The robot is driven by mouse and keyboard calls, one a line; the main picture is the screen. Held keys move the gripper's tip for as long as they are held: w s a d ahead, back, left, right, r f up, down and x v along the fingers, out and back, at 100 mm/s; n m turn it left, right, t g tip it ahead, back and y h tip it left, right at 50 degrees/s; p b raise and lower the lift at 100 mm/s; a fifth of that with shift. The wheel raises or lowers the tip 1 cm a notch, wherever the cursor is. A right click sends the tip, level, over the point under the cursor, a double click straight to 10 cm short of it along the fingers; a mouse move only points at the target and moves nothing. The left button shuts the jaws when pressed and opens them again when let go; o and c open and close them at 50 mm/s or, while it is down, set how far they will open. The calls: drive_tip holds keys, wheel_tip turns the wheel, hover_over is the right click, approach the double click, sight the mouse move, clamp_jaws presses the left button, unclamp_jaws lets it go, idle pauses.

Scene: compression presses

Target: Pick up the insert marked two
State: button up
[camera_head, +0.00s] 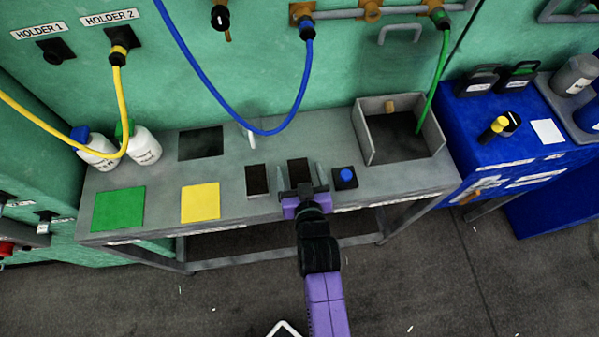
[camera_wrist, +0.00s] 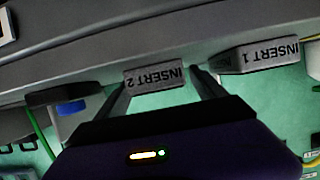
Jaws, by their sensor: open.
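The insert marked two is a dark block with a grey labelled front reading INSERT 2. It shows upside down in the wrist view (camera_wrist: 155,79) and stands on the grey bench in the head view (camera_head: 298,170). My gripper (camera_head: 299,180) is open at the front of the bench, with one finger on each side of this insert. In the wrist view my gripper (camera_wrist: 159,82) shows a gap between the insert and at least the right finger; contact on the left is unclear. The insert marked one (camera_wrist: 260,56) is a similar block beside it, left in the head view (camera_head: 257,181).
A blue button box (camera_head: 345,178) stands close right of my gripper. A grey open bin (camera_head: 440,140) is at the bench's right end. Green (camera_head: 118,209) and yellow (camera_head: 200,202) mats lie left. A blue hose (camera_head: 225,105) hangs behind the inserts. Two bottles (camera_head: 145,146) stand back left.

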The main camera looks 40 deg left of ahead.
drive_tip(key=c, duration=1.6)
drive_tip(key=shift+r, duration=0.1)
clamp_jaws()
